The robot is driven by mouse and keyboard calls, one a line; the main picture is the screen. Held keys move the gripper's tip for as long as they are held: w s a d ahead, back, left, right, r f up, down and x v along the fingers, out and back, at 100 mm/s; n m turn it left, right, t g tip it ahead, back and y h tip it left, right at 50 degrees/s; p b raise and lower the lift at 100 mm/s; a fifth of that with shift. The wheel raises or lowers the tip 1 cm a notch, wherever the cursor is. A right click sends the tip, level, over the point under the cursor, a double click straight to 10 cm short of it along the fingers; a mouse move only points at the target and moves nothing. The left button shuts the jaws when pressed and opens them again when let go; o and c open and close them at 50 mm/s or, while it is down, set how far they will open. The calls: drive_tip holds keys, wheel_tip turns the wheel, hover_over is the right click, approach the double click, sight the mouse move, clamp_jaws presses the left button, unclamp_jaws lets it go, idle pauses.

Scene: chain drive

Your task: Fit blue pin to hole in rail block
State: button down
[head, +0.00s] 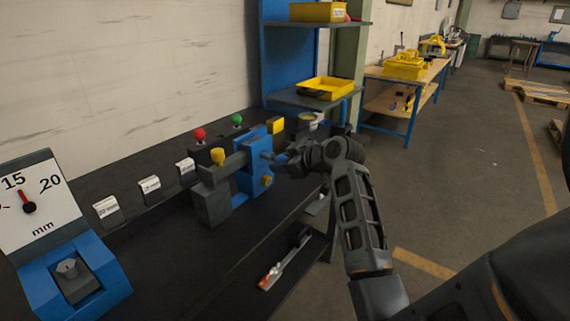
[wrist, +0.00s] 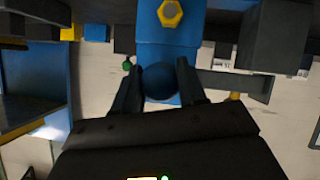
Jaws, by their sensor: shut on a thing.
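The rail block (head: 250,165) is blue and stands upright around a grey bar on the dark bench, left of my gripper (head: 277,158). It also shows in the wrist view (wrist: 178,40), behind the fingers. The blue pin (wrist: 160,81) shows as a round dark-blue head between my two fingertips in the wrist view (wrist: 158,88). My gripper is shut on it, close to the face of the block. The pin's shaft and the hole are hidden behind the head, so I cannot tell whether the pin is in the hole.
A yellow hex knob (wrist: 170,13) is on the block face. A yellow knob (head: 217,157) tops the bar's near end. Red (head: 199,134) and green (head: 237,119) knobs stand behind. A dial gauge (head: 40,205) stands at left.

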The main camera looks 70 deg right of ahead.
drive_tip(key=shift+w+d, duration=0.2)
drive_tip(key=shift+w, duration=0.5)
drive_tip(key=shift+w+d, duration=0.15)
drive_tip(key=shift+w, duration=0.55)
drive_tip(key=c, duration=0.5)
unclamp_jaws()
drive_tip(key=shift+c, duration=0.2)
drive_tip(key=shift+b+v, duration=0.6)
drive_tip(key=shift+v, duration=3.3)
drive_tip(key=shift+a, duration=0.1)
